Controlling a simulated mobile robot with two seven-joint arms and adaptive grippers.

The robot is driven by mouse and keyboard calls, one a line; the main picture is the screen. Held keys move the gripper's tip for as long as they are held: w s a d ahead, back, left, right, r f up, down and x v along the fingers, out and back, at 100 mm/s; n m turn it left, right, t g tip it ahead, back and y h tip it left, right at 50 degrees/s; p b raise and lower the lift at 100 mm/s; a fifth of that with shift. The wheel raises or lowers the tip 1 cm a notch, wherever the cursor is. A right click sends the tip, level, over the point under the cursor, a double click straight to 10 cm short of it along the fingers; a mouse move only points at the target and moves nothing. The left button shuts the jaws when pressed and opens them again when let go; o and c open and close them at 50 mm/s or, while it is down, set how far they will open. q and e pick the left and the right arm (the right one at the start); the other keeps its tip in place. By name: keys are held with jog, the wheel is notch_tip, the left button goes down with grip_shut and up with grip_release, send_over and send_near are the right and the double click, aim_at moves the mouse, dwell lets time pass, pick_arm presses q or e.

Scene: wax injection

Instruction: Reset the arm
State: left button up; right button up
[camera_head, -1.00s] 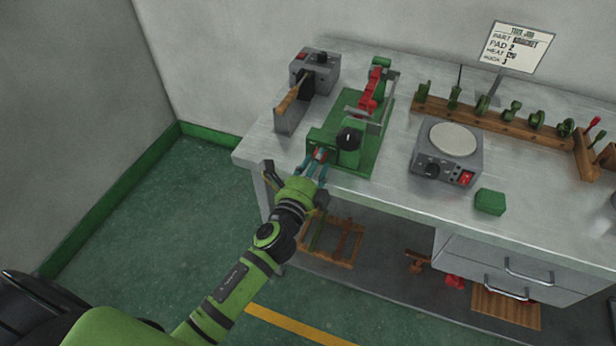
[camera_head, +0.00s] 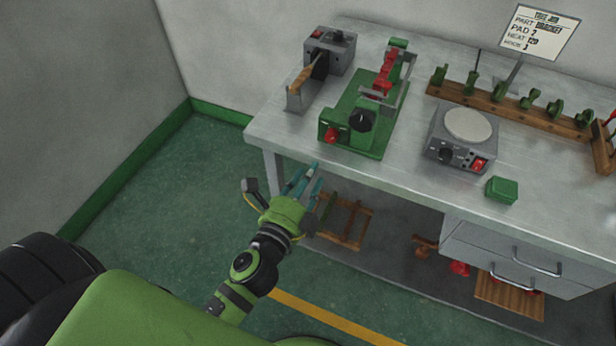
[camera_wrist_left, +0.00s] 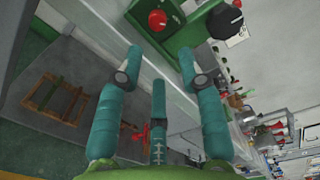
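My left gripper (camera_head: 302,180) is in front of the workbench's front edge, below the level of its top, with its teal fingers pointing toward the bench. In the left wrist view the fingers (camera_wrist_left: 160,70) are spread apart with nothing between them. The green machine (camera_head: 340,140) with a red button (camera_head: 332,134), a black knob (camera_head: 362,121) and a red clamp part (camera_head: 386,72) stands on the bench beyond the gripper, apart from it. The red button also shows in the left wrist view (camera_wrist_left: 157,20). My right gripper is in neither view.
The workbench (camera_head: 420,190) carries a grey box with a wooden-handled tool (camera_head: 301,80), a round-plate heater (camera_head: 468,125), a green block (camera_head: 502,190), a wooden rack (camera_head: 500,103) and a sign (camera_head: 540,32). Wooden frames (camera_head: 343,220) lie beneath. Green floor is clear at left.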

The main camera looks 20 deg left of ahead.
pick_arm(q)
jog(key=s+f+n+g, duration=0.3)
jog(key=f, duration=0.7)
jog(key=s+a+f+n+g, duration=0.1)
jog(key=s+f+n+g, duration=0.2)
jog(key=f, duration=0.8)
jog(key=s+f+n+g, duration=0.2)
jog(key=s+f, duration=0.2)
jog(key=f, duration=0.6)
jog(key=s+a+f+n+g, duration=0.1)
jog(key=s+f+n+g, duration=0.2)
jog(key=s+f, duration=0.2)
jog(key=s+a+f+n+g, duration=0.2)
jog(key=s+f+n, duration=0.2)
jog(key=s, duration=0.8)
jog(key=s+a+f+n+g, duration=0.2)
jog(key=s+f+n+g, duration=0.1)
jog(key=s+f, duration=0.5)
jog(key=shift+s+g+y, duration=0.3)
jog(key=shift+s, duration=0.35)
jog(key=shift+o, duration=0.4)
